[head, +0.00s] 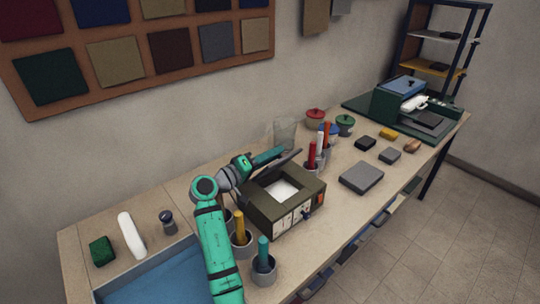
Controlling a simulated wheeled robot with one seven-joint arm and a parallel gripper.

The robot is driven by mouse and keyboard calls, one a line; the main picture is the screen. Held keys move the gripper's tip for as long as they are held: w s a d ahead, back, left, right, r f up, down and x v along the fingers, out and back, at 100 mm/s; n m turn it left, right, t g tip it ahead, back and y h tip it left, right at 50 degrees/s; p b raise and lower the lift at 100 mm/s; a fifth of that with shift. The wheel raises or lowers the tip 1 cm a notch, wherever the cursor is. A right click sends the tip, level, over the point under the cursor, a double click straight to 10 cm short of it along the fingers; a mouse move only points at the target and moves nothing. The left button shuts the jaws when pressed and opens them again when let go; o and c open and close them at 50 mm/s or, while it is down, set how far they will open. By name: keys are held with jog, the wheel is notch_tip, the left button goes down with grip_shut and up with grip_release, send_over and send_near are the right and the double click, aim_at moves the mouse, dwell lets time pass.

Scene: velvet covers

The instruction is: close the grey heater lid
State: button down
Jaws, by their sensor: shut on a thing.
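The heater (299,211) is a dark olive box on the table with its top open, showing a pale interior. Its grey lid (288,160) stands raised along the back side of the box, seen nearly edge-on. My gripper (281,151) is at the upper part of the lid and is shut on it; my arm reaches in from the front left. The fingertips are small and dark here, so the exact contact is hard to make out.
Cups with coloured sticks, such as the yellow one (239,228) and the teal one (264,252), stand close at the heater's left front. A cup with red sticks (312,155) is right behind it. A grey block (361,177) lies to the right. A blue tray (150,277) is at front left.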

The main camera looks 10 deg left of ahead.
dwell(0.4)
jog(key=c, duration=1.5)
grip_release()
jog(key=shift+s, duration=0.1)
jog(key=r, duration=0.4)
jog(key=shift+s, duration=0.3)
jog(key=s+r, duration=0.4)
jog(key=r, duration=0.1)
jog(key=shift+s+d+r, duration=0.2)
jog(key=shift+s+d, duration=0.15)
jog(key=shift+d, duration=0.05)
jog(key=s+r, duration=0.1)
jog(key=s, duration=0.2)
jog(key=s+d+r, duration=0.1)
jog(key=s, duration=0.1)
jog(key=s+r, duration=0.1)
jog(key=s, duration=0.2)
jog(key=shift+s+d+r, duration=0.2)
jog(key=shift+s+r, duration=0.1)
